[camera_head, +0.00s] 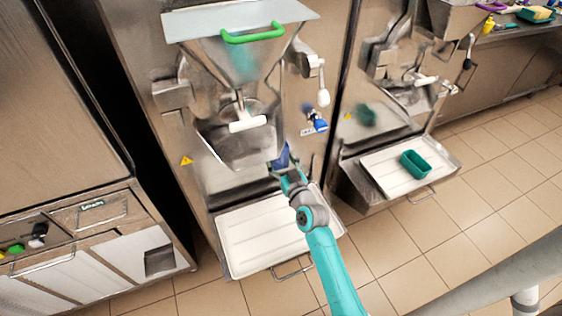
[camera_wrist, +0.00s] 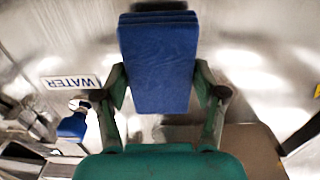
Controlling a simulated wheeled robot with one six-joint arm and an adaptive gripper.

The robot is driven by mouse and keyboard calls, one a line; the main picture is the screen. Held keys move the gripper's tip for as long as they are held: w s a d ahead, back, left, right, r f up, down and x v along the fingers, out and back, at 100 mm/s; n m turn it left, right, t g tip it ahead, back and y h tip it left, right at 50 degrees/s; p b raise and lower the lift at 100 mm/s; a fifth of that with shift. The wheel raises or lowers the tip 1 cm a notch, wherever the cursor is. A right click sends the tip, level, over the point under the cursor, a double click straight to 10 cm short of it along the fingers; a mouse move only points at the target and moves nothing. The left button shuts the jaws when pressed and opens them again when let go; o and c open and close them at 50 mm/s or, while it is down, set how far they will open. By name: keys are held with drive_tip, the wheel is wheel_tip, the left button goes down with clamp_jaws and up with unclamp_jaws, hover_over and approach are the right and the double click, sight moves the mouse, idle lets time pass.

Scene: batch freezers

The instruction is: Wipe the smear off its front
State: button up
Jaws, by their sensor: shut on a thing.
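My gripper (camera_head: 283,170) is shut on a folded blue cloth (camera_head: 283,156). In the wrist view the cloth (camera_wrist: 158,62) stands as a flat pad between the two fingers of my gripper (camera_wrist: 160,90). It is at the steel front of the left batch freezer (camera_head: 290,95), right of its spout and below the blue tap. I cannot tell whether the cloth touches the steel.
A blue-handled water tap (camera_head: 316,123) is close above my gripper; its "WATER" label (camera_wrist: 70,82) shows left of the cloth. A white tray (camera_head: 245,250) lies below. The second freezer (camera_head: 350,140) at right bears a tray (camera_head: 385,178) with a green tub (camera_head: 415,164).

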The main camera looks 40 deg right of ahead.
sight(289, 153)
drive_tip(key=shift+x, duration=1.05)
idle(0.4)
drive_tip(key=d, duration=0.2)
drive_tip(key=s+d, duration=0.1)
drive_tip(key=d, duration=0.1)
idle(0.4)
drive_tip(key=shift+w+a+r, duration=0.1)
drive_tip(key=shift+w+a, duration=0.15)
drive_tip(key=shift+a, duration=0.4)
drive_tip(key=shift+w+a+f, duration=0.1)
drive_tip(key=shift+w+a, duration=0.1)
drive_tip(key=shift+a, duration=0.5)
drive_tip(key=shift+w+a+r, duration=0.1)
drive_tip(key=shift+w+a, duration=0.15)
drive_tip(key=shift+a, duration=0.4)
drive_tip(key=shift+c, duration=0.5)
drive_tip(key=shift+v, duration=3.05)
